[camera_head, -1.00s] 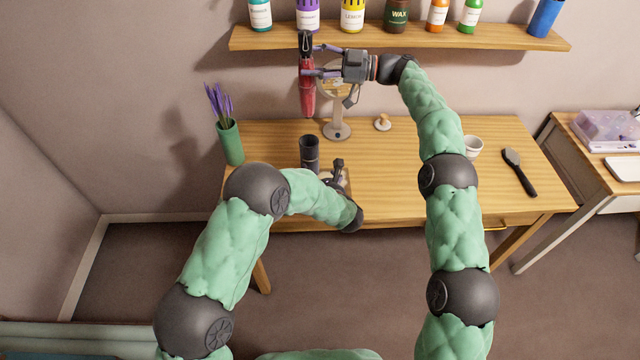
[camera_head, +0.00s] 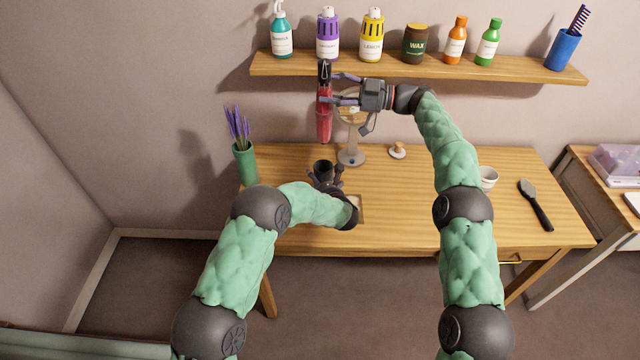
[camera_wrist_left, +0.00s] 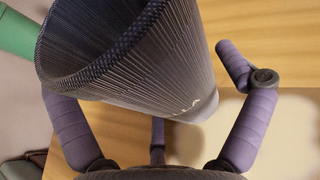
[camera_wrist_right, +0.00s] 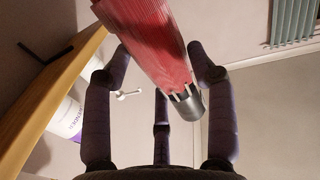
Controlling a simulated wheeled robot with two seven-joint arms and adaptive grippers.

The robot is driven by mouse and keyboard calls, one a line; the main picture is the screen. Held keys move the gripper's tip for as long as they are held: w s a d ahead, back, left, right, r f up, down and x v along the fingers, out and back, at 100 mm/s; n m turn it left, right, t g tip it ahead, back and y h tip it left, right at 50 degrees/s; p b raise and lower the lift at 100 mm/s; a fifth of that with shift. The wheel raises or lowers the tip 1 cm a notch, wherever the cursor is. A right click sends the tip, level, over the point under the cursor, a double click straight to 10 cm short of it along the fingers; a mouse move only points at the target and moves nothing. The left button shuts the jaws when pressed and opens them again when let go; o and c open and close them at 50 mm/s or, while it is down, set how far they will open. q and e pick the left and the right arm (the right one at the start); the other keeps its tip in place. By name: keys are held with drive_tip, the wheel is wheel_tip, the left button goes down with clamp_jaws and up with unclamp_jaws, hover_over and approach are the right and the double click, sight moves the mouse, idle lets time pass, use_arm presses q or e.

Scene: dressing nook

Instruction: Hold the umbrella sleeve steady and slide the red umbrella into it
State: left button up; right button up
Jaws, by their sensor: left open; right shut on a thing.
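The red umbrella (camera_head: 325,122) hangs upright above the table, its black end up. My right gripper (camera_head: 340,90) is shut on its upper part; the right wrist view also shows the red folds (camera_wrist_right: 150,35) and a dark end piece (camera_wrist_right: 187,103). The dark umbrella sleeve (camera_head: 323,167) stands on the table below the umbrella, apart from it. My left gripper (camera_head: 329,180) is open low at the sleeve and hides its lower part. In the left wrist view the sleeve's open mouth (camera_wrist_left: 90,60) is up and its ribbed body lies between the spread fingers.
The wall shelf (camera_head: 420,68) with several bottles is just behind the right gripper. A round mirror on a stand (camera_head: 351,157) is close behind the sleeve. A green vase (camera_head: 245,163) stands left.

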sight(330, 132)
use_arm(q)
drive_tip(key=c, duration=1)
drive_tip(key=shift+c, duration=0.2)
use_arm(e)
drive_tip(key=shift+f, duration=6.5)
drive_tip(key=o, duration=1.4)
drive_tip(key=shift+d, duration=0.1)
drive_tip(key=s+d, duration=0.1)
drive_tip(key=d, duration=1)
drive_tip(key=shift+s+d, duration=0.35)
drive_tip(key=shift+s, duration=0.05)
